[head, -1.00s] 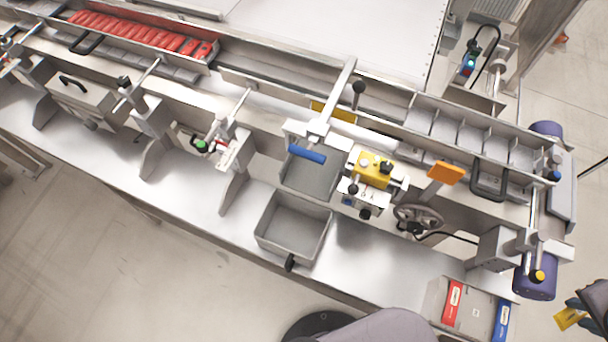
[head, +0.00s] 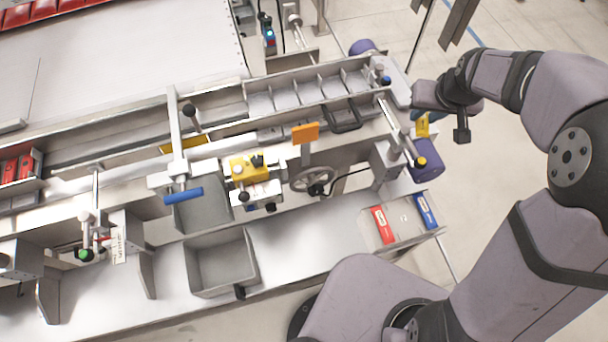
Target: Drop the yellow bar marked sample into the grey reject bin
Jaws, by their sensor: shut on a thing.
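The yellow bar (head: 422,127) shows at the right, in front of the upper part of a purple motor at the line's end. My gripper (head: 426,117) is shut on it, and the arm hides much of the gripper. The mark on the bar is too small to read. An open grey bin (head: 250,262) with a dark front handle stands on the steel bench, well left of and nearer than my gripper. It looks empty. A second grey tray (head: 218,222) lies just behind it, partly under the machine. I see no label on either.
A purple motor (head: 428,172) and a yellow-tipped post (head: 421,161) are close to the bar. An orange flag (head: 306,133), a handwheel (head: 312,179) and a yellow block (head: 248,167) stand between bar and bin. Red and blue pieces (head: 383,226) lie on a front-right plate.

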